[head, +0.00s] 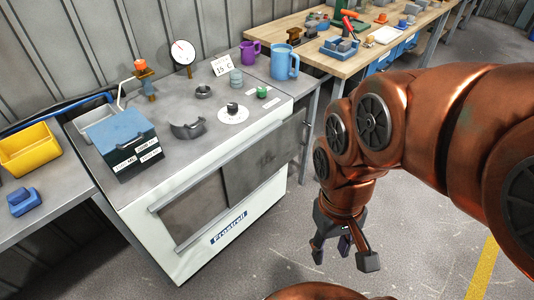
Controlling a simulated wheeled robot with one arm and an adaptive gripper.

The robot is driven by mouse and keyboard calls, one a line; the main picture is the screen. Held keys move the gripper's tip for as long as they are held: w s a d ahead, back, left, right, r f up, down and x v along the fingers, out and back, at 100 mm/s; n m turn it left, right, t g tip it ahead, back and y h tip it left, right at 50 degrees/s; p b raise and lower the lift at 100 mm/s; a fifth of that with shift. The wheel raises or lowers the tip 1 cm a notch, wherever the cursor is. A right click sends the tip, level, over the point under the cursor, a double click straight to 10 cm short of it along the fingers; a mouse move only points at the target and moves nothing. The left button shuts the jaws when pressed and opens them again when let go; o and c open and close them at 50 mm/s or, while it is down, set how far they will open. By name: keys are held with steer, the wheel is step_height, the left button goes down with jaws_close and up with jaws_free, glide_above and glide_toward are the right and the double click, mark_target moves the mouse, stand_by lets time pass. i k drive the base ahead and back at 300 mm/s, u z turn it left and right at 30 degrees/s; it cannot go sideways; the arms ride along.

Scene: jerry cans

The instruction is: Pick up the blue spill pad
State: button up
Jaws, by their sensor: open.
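I cannot tell for sure which blue thing is the spill pad. A flat blue piece (120,128) lies on top of a dark box with white labels (137,160), at the left of the white cabinet's grey top. A small lumpy blue item (23,201) sits on the side table at the far left. My gripper (343,256) hangs fingers down over the floor, right of the cabinet front. It is open and empty, well apart from both blue things.
A yellow bin (29,149) stands at left. A cluttered wooden bench (345,66) is behind. Floor around my gripper is clear.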

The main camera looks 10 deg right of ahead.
mark_target(21, 201)
steer(key=u, duration=1.2)
steer(key=i, duration=0.4)
